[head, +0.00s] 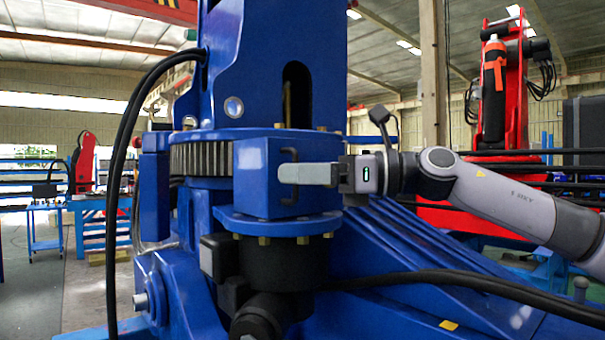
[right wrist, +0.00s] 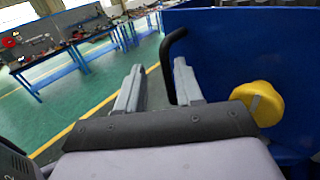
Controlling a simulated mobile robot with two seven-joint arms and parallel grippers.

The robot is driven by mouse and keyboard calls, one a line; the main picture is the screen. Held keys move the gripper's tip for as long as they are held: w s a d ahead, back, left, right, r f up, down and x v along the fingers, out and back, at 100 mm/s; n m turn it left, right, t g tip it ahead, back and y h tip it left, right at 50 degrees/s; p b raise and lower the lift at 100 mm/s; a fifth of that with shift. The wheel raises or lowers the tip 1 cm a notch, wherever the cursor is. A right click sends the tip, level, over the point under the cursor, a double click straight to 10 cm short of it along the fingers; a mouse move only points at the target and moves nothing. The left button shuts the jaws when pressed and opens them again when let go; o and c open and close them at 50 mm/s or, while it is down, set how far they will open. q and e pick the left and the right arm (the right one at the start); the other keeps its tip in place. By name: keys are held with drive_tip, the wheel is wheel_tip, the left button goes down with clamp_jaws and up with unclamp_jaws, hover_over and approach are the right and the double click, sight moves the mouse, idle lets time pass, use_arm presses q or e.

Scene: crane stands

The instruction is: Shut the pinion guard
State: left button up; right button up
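The pinion guard (head: 250,158) is a blue metal housing at the foot of the crane column, beside a toothed gear ring (head: 203,158). A black bar handle (head: 289,155) is fixed to its face; in the right wrist view the handle (right wrist: 172,48) stands out from a blue panel (right wrist: 225,50). My right gripper (head: 290,174) lies across the middle of the handle in the head view. In the right wrist view its fingers (right wrist: 158,66) are apart, with the handle between their tips, nearer the right finger. I cannot tell how far the guard stands open. My left gripper is out of view.
A yellow knob (right wrist: 258,102) sits right of the fingers on the blue panel. A black cable (head: 470,280) crosses below my right arm. A blue bolted flange (head: 280,222) sits below the guard. Open green floor (right wrist: 105,85) lies left of the gripper, with workbenches (right wrist: 70,45) beyond.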

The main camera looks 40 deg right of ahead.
drive_tip(key=shift+s, duration=0.1)
drive_tip(key=b+v, duration=0.4)
drive_tip(key=v, duration=0.3)
drive_tip(key=shift+b, duration=0.35)
idle(0.7)
